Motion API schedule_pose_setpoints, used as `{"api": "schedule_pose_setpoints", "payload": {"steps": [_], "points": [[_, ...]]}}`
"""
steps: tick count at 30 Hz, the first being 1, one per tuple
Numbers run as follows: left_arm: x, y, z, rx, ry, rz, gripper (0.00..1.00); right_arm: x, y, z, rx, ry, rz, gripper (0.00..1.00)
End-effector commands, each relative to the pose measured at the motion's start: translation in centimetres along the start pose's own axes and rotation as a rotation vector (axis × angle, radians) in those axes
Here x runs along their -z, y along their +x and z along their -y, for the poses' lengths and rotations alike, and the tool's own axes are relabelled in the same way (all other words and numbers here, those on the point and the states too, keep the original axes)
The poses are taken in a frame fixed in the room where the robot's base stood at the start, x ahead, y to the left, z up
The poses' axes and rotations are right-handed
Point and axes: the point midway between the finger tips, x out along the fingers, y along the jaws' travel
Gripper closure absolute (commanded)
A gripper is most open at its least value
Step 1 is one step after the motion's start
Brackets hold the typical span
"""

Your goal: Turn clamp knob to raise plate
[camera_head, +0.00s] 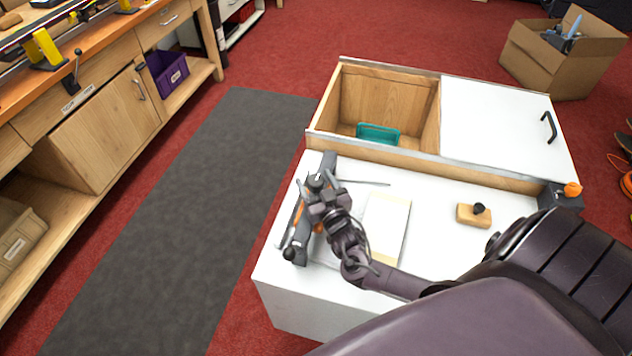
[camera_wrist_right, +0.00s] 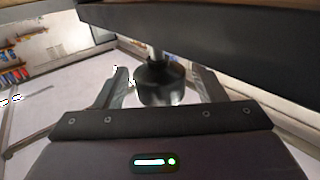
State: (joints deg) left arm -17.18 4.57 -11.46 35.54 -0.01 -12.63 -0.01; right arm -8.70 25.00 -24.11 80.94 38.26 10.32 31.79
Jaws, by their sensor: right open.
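A dark clamp (camera_head: 299,248) with a long bar and orange parts lies along the left side of the white bench top (camera_head: 430,262). In the right wrist view, a round black knob (camera_wrist_right: 160,84) on a short stem sits between the two open fingers. A gap shows on each side of the knob, so the fingers appear apart from it. My left gripper is not in view.
A pale book block (camera_head: 388,222) lies right of the clamp. A wooden block with a black knob (camera_head: 473,215) is farther right. An open compartment holds a teal tray (camera_head: 378,134). A thin rod (camera_head: 362,183) lies near the clamp.

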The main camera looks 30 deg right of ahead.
Motion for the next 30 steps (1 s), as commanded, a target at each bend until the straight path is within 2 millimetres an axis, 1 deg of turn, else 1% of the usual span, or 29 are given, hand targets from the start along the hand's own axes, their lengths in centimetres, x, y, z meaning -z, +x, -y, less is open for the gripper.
{"api": "schedule_pose_setpoints", "payload": {"steps": [3,4,12,13,14,23,30], "points": [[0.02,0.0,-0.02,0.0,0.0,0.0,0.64,-0.02,-0.03,0.02,0.0,0.0,0.0,0.36],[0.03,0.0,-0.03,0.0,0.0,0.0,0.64,-0.02,-0.03,0.02,0.0,0.0,0.0,0.39],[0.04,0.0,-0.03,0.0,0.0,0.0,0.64,-0.01,-0.05,0.01,0.0,0.0,0.0,0.74],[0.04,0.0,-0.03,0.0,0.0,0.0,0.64,-0.01,-0.05,0.01,0.0,0.0,0.0,0.78],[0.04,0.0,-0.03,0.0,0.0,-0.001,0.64,-0.01,-0.05,0.01,0.0,0.0,0.0,0.8],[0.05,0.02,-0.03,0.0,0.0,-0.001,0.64,-0.03,-0.09,-0.06,0.044,-0.001,0.0,0.8],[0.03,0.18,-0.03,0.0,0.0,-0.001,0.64,-0.07,-0.07,-0.16,0.186,-0.003,0.001,0.8]]}}
